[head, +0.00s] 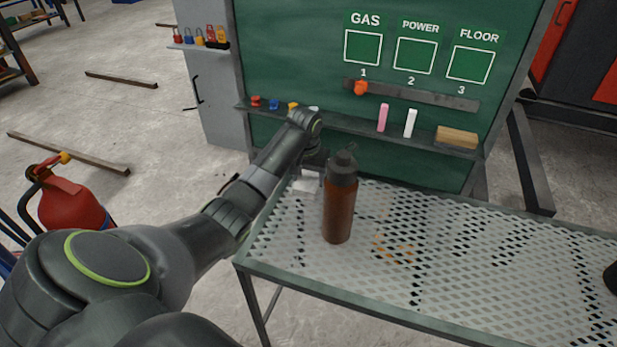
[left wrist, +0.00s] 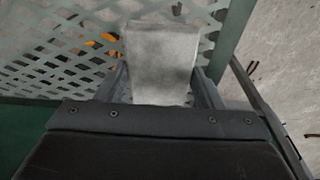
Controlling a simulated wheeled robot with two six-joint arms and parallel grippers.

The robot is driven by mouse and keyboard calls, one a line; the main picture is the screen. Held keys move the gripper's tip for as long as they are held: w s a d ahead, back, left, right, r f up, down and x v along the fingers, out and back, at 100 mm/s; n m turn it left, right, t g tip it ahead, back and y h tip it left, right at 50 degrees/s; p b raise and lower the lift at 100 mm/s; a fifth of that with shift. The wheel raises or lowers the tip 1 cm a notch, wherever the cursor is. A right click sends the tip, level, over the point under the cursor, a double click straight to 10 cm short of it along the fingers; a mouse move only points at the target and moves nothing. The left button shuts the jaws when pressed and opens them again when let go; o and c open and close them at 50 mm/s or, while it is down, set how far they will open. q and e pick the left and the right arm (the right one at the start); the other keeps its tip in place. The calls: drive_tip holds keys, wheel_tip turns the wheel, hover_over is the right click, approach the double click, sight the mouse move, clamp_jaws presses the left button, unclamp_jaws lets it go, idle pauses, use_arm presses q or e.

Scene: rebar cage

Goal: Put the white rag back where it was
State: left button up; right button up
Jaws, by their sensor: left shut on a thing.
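The white rag (head: 305,186) shows in the head view at the far left corner of the mesh table, partly hidden behind my left arm. In the left wrist view the rag (left wrist: 160,62) is a pale grey-white folded block between the two fingers. My left gripper (head: 310,168) points down at that corner and is shut on the rag. The mesh table top lies just under or behind the rag; I cannot tell whether they touch.
A brown bottle (head: 340,205) with a dark cap stands on the mesh table (head: 470,255), close right of my left gripper. The green board (head: 300,60) rises behind, its ledge holding pink chalk (head: 383,117), white chalk (head: 410,123) and an eraser (head: 457,136). The table's middle is clear.

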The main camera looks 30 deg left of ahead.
sight(306, 184)
use_arm(q)
drive_tip(key=o, duration=1)
drive_tip(key=shift+c, duration=0.2)
use_arm(e)
drive_tip(key=shift+s+f, duration=0.1)
drive_tip(key=shift+s, duration=0.1)
use_arm(q)
wheel_tip(306, 184, up, 12)
drive_tip(key=s+p, duration=0.1)
drive_tip(key=p, duration=0.1)
drive_tip(key=shift+s+d, duration=0.2)
drive_tip(key=shift+s, duration=0.15)
use_arm(e)
drive_tip(key=s+f, duration=0.1)
drive_tip(key=s+d+f, duration=0.1)
drive_tip(key=s, duration=0.1)
drive_tip(key=shift+s+d, duration=0.1)
drive_tip(key=shift+r, duration=0.1)
